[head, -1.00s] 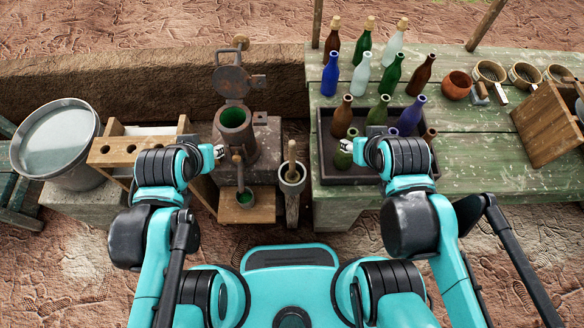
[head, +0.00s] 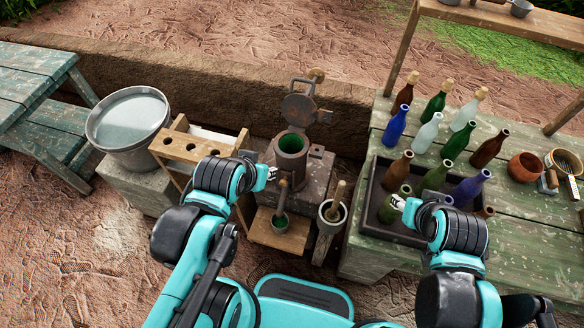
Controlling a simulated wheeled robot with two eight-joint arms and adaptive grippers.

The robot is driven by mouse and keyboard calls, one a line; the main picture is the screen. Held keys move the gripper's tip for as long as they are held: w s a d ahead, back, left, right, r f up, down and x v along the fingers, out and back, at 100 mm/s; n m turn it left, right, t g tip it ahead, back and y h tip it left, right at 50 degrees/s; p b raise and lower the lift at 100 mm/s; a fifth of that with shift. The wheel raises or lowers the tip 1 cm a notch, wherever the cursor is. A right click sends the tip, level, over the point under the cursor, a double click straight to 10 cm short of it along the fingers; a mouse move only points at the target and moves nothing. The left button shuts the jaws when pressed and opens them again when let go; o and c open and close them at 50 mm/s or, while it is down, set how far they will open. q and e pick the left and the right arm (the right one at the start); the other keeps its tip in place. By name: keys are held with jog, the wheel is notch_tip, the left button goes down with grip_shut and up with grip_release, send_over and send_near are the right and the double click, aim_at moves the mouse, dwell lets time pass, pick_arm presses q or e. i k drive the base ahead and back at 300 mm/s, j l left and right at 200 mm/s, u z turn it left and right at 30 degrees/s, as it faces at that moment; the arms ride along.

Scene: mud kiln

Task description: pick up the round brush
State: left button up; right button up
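I cannot tell for sure which thing is the round brush. Two small handled tools, possibly brushes, lie at the right on the green table: one with a wood and dark part (head: 548,180) and one with a pale head (head: 573,187). A wooden handle (head: 338,196) also stands up from a grey pot (head: 330,222) between my arms. My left gripper (head: 271,173) hangs beside the small kiln stand, touching nothing that I can see. My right gripper (head: 397,202) is over the left part of the bottle tray. Both look empty; their finger gaps are too small to judge.
The dark tray (head: 372,222) holds several bottles, with more behind it on the green table (head: 530,245). A metal pot with raised lid (head: 291,158), a holed wooden rack (head: 190,146) and a water basin (head: 128,122) stand left. Bare ground lies at lower left.

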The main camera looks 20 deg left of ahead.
aim_at(331, 215)
jog(key=j+z, duration=0.15)
jog(key=j, duration=0.35)
jog(key=j+z, duration=0.1)
jog(key=j, duration=0.35)
jog(key=k+j+z, duration=0.15)
jog(key=j, duration=0.35)
jog(key=j+z, duration=0.15)
jog(key=j, duration=0.35)
jog(key=k+j+z, duration=0.1)
jog(key=j, duration=0.35)
jog(key=k+j+z, duration=0.15)
jog(key=j, duration=0.35)
